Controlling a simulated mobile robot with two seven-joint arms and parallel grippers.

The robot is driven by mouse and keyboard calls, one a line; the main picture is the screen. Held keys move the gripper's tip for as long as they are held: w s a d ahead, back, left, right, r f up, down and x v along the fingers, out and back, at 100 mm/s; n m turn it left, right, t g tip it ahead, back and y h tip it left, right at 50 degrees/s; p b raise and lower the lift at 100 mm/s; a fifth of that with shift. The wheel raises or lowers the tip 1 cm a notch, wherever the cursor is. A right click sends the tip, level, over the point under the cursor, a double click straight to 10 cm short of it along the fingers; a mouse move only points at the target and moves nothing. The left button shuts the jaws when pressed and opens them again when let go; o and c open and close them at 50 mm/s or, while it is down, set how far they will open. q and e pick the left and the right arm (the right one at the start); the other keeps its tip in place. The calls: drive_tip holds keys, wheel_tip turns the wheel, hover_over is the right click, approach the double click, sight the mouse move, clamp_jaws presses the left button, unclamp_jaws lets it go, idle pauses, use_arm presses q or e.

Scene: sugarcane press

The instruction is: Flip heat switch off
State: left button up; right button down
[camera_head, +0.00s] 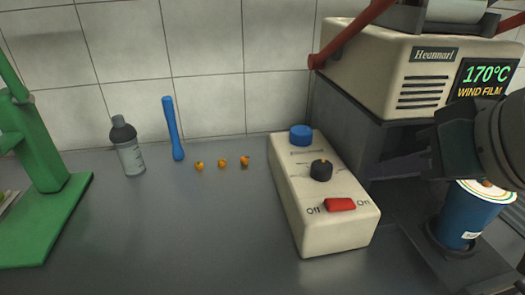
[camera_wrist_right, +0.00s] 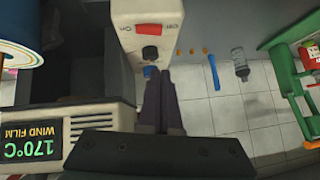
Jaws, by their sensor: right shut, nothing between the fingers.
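The cream control box (camera_head: 320,235) stands on the grey counter with a red rocker switch (camera_head: 340,204) at its near end, lettered Off on the left and On on the right. I cannot tell which side of the switch is pressed. A black knob (camera_head: 321,170) and a blue button (camera_head: 301,135) sit farther back on the box. My right gripper (camera_head: 374,171) is shut and empty, just right of the box near the knob, apart from the switch. In the right wrist view its fingers (camera_wrist_right: 162,72) point at the box, and the red switch (camera_wrist_right: 157,29) shows beyond them. My left gripper is not in view.
The cream machine (camera_head: 350,65) with a 170°C WIND FILM display (camera_head: 485,78) stands behind on the right. A blue cup (camera_head: 463,218) is below my right arm. A bottle (camera_head: 128,150), blue stick (camera_head: 173,130) and small orange pieces (camera_head: 222,163) stand left.

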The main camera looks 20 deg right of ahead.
drive_tip(key=b, duration=0.2)
hover_over(334, 199)
drive_tip(key=s+a, duration=0.1)
drive_tip(key=s, duration=0.2)
wheel_tip(334, 199, down, 5)
drive_tip(key=shift+f, duration=0.2)
drive_tip(key=f, duration=0.2)
drive_tip(key=shift+w+a+f, duration=0.1)
drive_tip(key=shift+a+f, duration=0.15)
drive_tip(key=shift+f, duration=0.05)
drive_tip(key=shift+a+f, duration=0.15)
drive_tip(key=shift+f, duration=0.6)
drive_tip(key=shift+a+f+h, duration=0.15)
drive_tip(key=shift+f+h, duration=0.05)
drive_tip(key=shift+h, duration=0.1)
drive_tip(key=shift+f, duration=0.15)
drive_tip(key=shift+d+r+p, duration=0.3)
drive_tip(key=shift+d+p, duration=0.4)
drive_tip(key=shift+d, duration=0.1)
